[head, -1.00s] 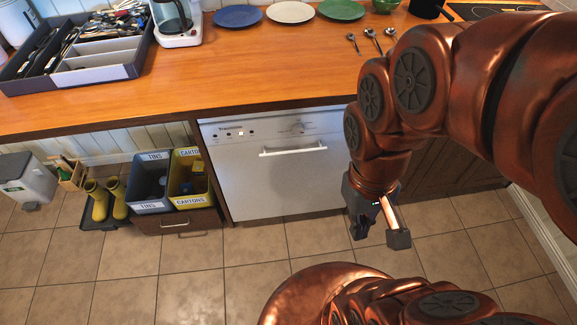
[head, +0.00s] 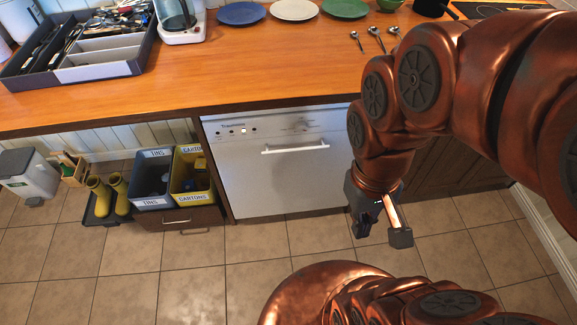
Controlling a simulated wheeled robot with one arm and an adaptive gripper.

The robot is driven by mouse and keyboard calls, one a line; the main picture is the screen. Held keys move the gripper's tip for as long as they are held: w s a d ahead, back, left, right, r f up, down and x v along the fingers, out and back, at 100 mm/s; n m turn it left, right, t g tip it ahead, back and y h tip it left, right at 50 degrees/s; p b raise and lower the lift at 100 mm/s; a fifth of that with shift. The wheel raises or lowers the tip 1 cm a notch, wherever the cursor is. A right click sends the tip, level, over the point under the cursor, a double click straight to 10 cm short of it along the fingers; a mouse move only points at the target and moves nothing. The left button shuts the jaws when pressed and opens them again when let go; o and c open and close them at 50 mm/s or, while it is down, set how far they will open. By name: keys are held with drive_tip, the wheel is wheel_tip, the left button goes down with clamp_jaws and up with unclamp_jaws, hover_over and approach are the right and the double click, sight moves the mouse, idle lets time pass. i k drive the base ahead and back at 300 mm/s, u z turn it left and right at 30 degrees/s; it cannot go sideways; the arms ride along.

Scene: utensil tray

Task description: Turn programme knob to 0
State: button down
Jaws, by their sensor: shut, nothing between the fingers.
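The white dishwasher (head: 268,175) stands under the counter with its door shut. My gripper (head: 381,234) hangs low over the floor, to the right of the dishwasher in the picture and apart from the knob. It is shut and empty.
The wooden counter (head: 250,65) overhangs the dishwasher and carries a utensil tray (head: 100,72), a coffee maker, plates and spoons. A drawer with tins (head: 153,204) and cartons (head: 194,199) bins stands out at the left. The tiled floor (head: 190,290) before the dishwasher is clear.

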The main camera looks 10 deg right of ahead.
sight(301, 126)
drive_tip(key=u, duration=0.3)
drive_tip(key=k, duration=1.05)
drive_tip(key=u, duration=1.65)
drive_tip(key=i, duration=0.65)
drive_tip(key=z, duration=0.6)
drive_tip(key=i, duration=0.75)
drive_tip(key=z, duration=0.85)
